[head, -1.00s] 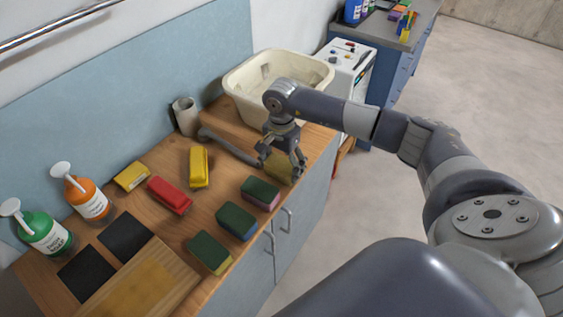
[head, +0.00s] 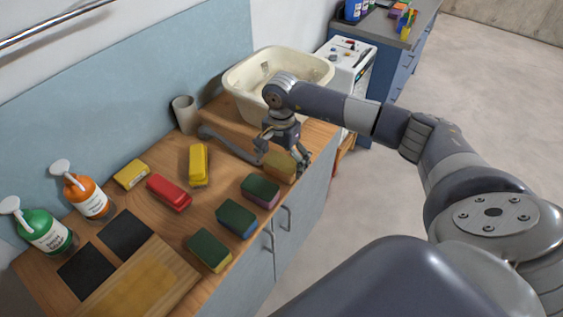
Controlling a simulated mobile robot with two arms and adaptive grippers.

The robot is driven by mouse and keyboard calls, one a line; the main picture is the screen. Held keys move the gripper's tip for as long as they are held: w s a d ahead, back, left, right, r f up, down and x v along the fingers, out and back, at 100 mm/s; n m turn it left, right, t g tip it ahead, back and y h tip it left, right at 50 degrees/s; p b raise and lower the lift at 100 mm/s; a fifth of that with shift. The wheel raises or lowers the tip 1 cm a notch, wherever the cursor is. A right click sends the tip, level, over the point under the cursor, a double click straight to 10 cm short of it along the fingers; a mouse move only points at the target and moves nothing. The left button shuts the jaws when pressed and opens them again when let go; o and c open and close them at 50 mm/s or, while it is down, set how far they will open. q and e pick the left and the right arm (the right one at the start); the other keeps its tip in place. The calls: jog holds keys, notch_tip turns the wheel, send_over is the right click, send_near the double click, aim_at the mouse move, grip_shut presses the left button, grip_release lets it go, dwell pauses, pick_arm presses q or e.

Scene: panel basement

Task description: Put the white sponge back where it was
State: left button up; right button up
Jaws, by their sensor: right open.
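No plainly white sponge shows. A tan, yellowish sponge-like block (head: 279,167) lies on the wooden counter near its front edge, partly hidden by my right gripper. My right gripper (head: 281,160) points down at this block with its fingers apart, one towards the block's left side and one at its right. I cannot tell whether the fingers touch it. Three green-topped sponges stand in a row along the front edge: one with a pink base (head: 261,190), one with a blue base (head: 237,217) and one with a yellow base (head: 209,250). My left gripper is out of view.
A cream basin (head: 240,85) stands behind my right gripper. A grey cup (head: 185,115), a grey-handled tool (head: 225,143), red block (head: 168,193), yellow block (head: 198,165), small yellow sponge (head: 131,174), dark pads (head: 126,234), wooden board (head: 172,272) and two pump bottles occupy the counter.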

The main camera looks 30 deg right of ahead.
aim_at(281, 162)
notch_tip(281, 162, up, 11)
jog(key=b, duration=0.3)
jog(key=shift+r, duration=0.2)
jog(key=shift+f, duration=0.1)
